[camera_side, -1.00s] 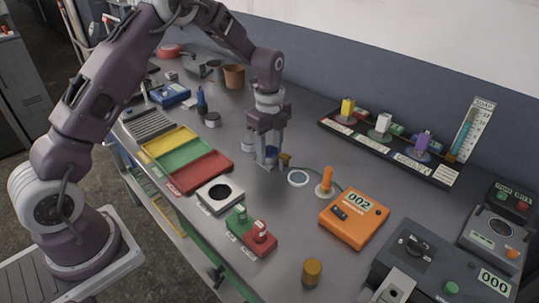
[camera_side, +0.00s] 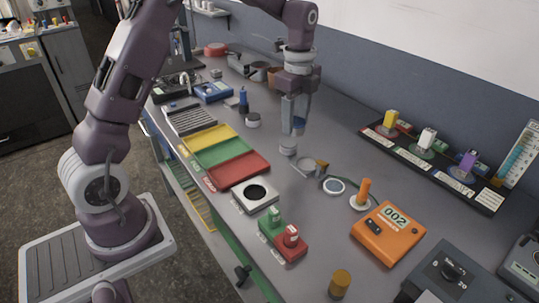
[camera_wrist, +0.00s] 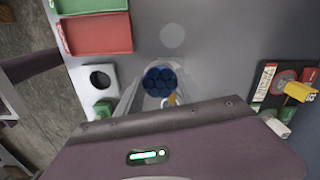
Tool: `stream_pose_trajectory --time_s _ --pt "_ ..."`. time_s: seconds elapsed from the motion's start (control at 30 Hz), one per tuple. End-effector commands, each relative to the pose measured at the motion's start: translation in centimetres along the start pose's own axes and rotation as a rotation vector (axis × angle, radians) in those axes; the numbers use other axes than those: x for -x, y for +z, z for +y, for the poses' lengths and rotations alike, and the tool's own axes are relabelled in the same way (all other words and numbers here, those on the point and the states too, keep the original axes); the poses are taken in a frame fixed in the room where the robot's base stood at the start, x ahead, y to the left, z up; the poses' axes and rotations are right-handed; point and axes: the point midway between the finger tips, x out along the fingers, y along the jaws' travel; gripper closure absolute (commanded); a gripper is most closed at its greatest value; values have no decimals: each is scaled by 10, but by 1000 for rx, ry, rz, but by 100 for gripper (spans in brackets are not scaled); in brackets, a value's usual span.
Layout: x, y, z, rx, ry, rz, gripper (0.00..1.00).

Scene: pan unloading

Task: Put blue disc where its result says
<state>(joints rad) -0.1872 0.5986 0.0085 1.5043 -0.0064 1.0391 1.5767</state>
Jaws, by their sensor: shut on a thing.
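My gripper (camera_side: 292,128) is raised over the bench in the side view, fingers pointing down. It is shut on the blue disc (camera_wrist: 160,80), which shows a dark ribbed face between the fingers in the wrist view. The orange meter (camera_side: 389,233) reads 002 and lies to the right of my gripper. An orange-handled probe (camera_side: 363,194) stands beside it. Yellow (camera_side: 207,139), green (camera_side: 221,152) and red (camera_side: 239,169) trays lie left of my gripper.
A white block with a dark round hole (camera_side: 255,194) and green (camera_side: 272,222) and red (camera_side: 290,242) button boxes stand in front. A pale round pad (camera_side: 333,186) lies near the probe. A labelled rack (camera_side: 437,166) stands along the wall. An amber cylinder (camera_side: 340,283) stands at front.

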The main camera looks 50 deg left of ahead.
Motion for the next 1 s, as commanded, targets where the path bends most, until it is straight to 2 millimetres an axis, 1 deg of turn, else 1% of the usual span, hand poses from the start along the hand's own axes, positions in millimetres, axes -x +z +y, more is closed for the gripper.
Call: stream_pose_trajectory --time_s 0.03,0.1,0.2,0.3,0.37,0.5,0.67,0.8,0.9,1.0 --pt "2 15 11 83 0 0 98" --pt "2 34 28 214 1 0 98" --pt "2 58 54 399 1 0 98" --pt "1 73 75 534 -1 0 98" --pt "-4 76 82 577 1 -1 98" --pt "-37 78 86 599 7 -1 98" --pt "-66 78 85 596 3 -1 98" --pt "-93 77 85 594 3 -1 98" --pt "-101 78 85 594 1 -1 98" --pt "-101 78 84 594 -1 -1 98"
